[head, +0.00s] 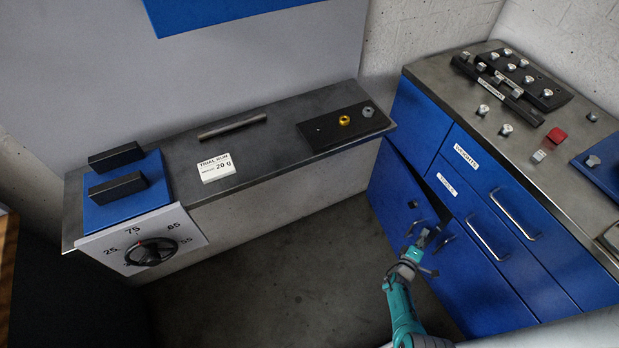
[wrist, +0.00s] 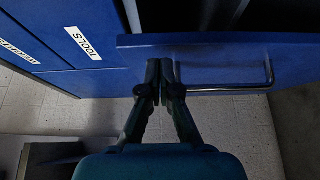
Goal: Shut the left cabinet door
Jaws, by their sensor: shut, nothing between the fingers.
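The left cabinet door (head: 393,205) is a blue panel low on the blue cabinet. It stands ajar, with a dark gap between it and the cabinet front. In the wrist view the door (wrist: 220,58) runs across the right side, with a metal bar handle (wrist: 235,90) along it. My gripper (head: 425,240) is at the door's free edge, near the handle. In the wrist view my gripper (wrist: 160,65) has its fingertips together and empty, overlapping the door panel near its end. I cannot tell whether they touch it.
Drawers labelled WEIGHTS (head: 480,170) and TOOLS (head: 458,195) sit beside and above the door, both closed. The right cabinet door (head: 480,280) appears closed. A grey-topped bench (head: 285,125) runs along the back wall. The floor (head: 300,260) left of my arm is clear.

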